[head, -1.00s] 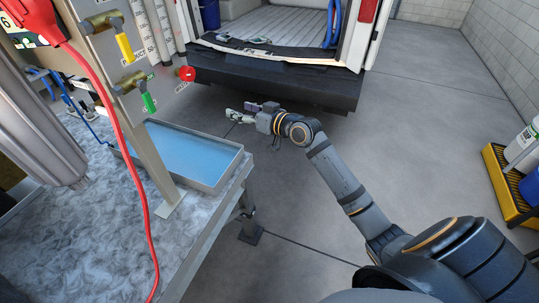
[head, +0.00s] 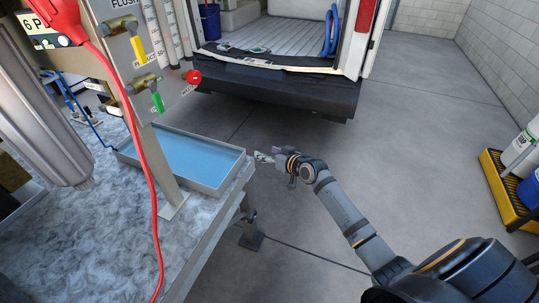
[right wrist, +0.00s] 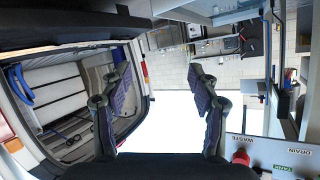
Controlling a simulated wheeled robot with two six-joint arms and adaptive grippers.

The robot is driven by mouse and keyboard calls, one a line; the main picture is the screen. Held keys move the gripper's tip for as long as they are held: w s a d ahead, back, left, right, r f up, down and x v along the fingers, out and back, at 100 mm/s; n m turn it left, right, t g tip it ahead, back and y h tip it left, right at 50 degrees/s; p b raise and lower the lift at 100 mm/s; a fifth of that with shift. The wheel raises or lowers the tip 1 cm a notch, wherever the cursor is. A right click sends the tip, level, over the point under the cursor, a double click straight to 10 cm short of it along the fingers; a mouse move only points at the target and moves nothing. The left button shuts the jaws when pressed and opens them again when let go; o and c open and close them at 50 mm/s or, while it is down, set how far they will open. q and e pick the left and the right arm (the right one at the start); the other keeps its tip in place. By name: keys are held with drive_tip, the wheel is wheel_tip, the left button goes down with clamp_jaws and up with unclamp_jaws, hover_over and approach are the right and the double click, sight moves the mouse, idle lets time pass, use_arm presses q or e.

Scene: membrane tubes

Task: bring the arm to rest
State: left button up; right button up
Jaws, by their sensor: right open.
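My right gripper (head: 266,156) is in the head view, just right of the blue tray's corner, over the floor between the bench and the van. In the right wrist view its two fingers (right wrist: 162,95) stand wide apart with nothing between them. My right arm reaches in from the lower right of the head view. My left gripper is in neither view.
A shallow tray of blue liquid (head: 232,182) sits on the bench (head: 95,235). A panel with valves and a red knob (head: 193,76) stands over it, and a red cable (head: 145,150) hangs in front. The open van (head: 280,88) is behind. The middle floor is clear.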

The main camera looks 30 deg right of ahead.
idle(0.4)
drive_tip(key=s+d+f+g+h, duration=0.15)
drive_tip(key=s+f, duration=0.35)
drive_tip(key=f, duration=0.5)
drive_tip(key=s+d+f+m+g+h, duration=0.15)
drive_tip(key=s+f, duration=0.35)
drive_tip(key=f, duration=0.5)
drive_tip(key=s+d+f+g, duration=0.2)
drive_tip(key=s+f, duration=0.4)
drive_tip(key=f, duration=0.4)
drive_tip(key=s+a+f+g, duration=0.1)
drive_tip(key=s+f, duration=0.5)
drive_tip(key=s, duration=0.6)
drive_tip(key=s+a+f+n+g, duration=0.1)
drive_tip(key=s+a+f+g, duration=0.1)
drive_tip(key=s+f, duration=0.5)
drive_tip(key=s+a+f+n+g+h, duration=0.1)
drive_tip(key=s+f+g, duration=0.3)
drive_tip(key=s, duration=1.4)
wheel_tip(320, 180, down, 2)
drive_tip(key=shift+a+f, duration=0.15)
drive_tip(key=shift+a, duration=0.5)
drive_tip(key=shift+d, duration=0.1)
